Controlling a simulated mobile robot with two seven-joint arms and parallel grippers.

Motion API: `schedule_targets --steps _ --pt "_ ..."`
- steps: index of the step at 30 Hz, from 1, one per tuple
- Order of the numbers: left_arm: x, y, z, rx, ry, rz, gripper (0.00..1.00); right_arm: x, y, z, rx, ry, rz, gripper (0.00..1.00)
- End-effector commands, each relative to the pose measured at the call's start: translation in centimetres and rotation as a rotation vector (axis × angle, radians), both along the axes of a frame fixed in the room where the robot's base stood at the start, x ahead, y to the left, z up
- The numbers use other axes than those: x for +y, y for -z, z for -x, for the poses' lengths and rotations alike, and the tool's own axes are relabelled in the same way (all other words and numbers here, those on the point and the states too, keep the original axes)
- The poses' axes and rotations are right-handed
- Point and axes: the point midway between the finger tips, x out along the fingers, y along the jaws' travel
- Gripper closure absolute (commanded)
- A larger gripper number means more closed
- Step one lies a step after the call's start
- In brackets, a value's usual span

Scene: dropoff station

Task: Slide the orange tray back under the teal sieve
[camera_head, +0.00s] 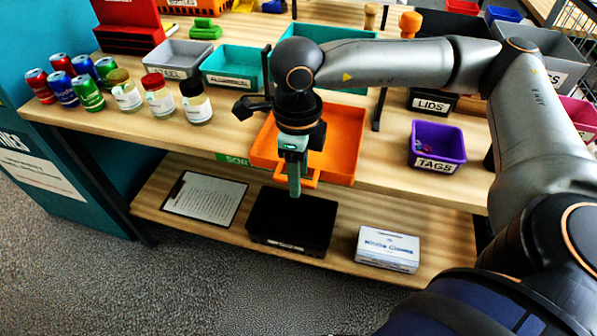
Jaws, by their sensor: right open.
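The orange tray (342,138) lies on the wooden table top at its front edge, below the raised teal sieve (330,33). The tray's handle (312,179) faces the front. My right gripper (294,187) points down at the handle, over the tray's front side. It is open; whether its fingers touch the handle cannot be told. My right arm crosses above the tray and hides part of the sieve and the tray's back left. My left gripper is not in view.
A purple TAGS bin (437,144) stands to the tray's right. Jars (195,101) and several cans (69,87) stand to the left, near a grey bin (178,58) and teal bin (232,67). A black box (292,222) and white box (388,249) sit on the lower shelf.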

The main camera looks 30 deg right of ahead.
Motion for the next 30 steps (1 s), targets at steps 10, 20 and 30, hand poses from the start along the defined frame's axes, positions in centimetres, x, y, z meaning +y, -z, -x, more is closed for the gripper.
schedule_targets --steps 10,20,30 --pt "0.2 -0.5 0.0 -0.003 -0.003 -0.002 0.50 0.2 -6.6 -0.1 -0.007 0.000 -0.003 0.49" --pt "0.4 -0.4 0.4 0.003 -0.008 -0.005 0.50 0.2 -11.7 0.0 -0.003 0.001 -0.001 0.49" --pt "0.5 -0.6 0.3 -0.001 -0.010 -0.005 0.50 0.7 -12.0 0.1 0.010 -0.010 -0.019 0.49"
